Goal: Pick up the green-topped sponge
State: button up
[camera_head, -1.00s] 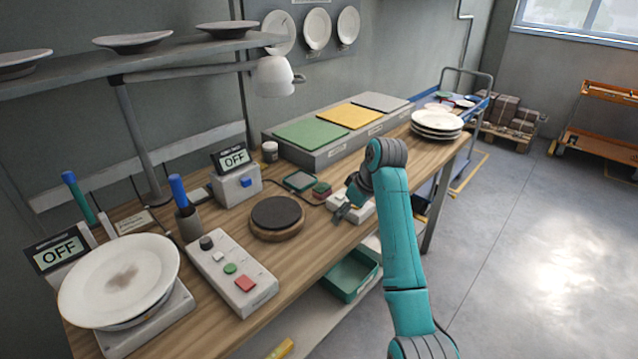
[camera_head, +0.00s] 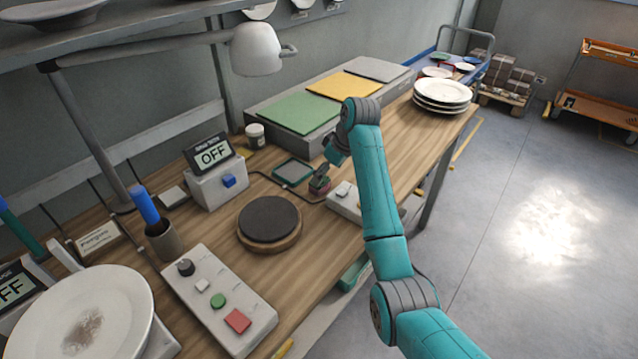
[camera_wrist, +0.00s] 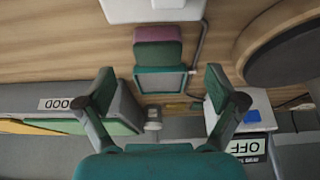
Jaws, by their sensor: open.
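The green-topped sponge (camera_head: 320,188) has a reddish-pink body and sits on the wooden table, partly covered by my gripper in the head view. In the wrist view the sponge (camera_wrist: 158,48) shows its pink side and green top, upper centre, beyond the fingertips. My gripper (camera_wrist: 160,80) is open and empty, with one finger at each side of the picture. In the head view my gripper (camera_head: 328,170) is just above or beside the sponge; whether it touches cannot be told.
A round dark turntable (camera_head: 269,222) and an OFF display box (camera_head: 219,185) are to the left. The grey sorting block (camera_head: 262,112) is behind.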

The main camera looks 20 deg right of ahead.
aim_at(320, 185)
jog(key=shift+w+x, duration=0.15)
jog(key=shift+x, duration=1.5)
jog(key=shift+w+x, duration=0.2)
jog(key=shift+x, duration=1.45)
jog(key=shift+r, duration=0.1)
jog(key=shift+c, duration=0.3)
jog(key=c, duration=0.7)
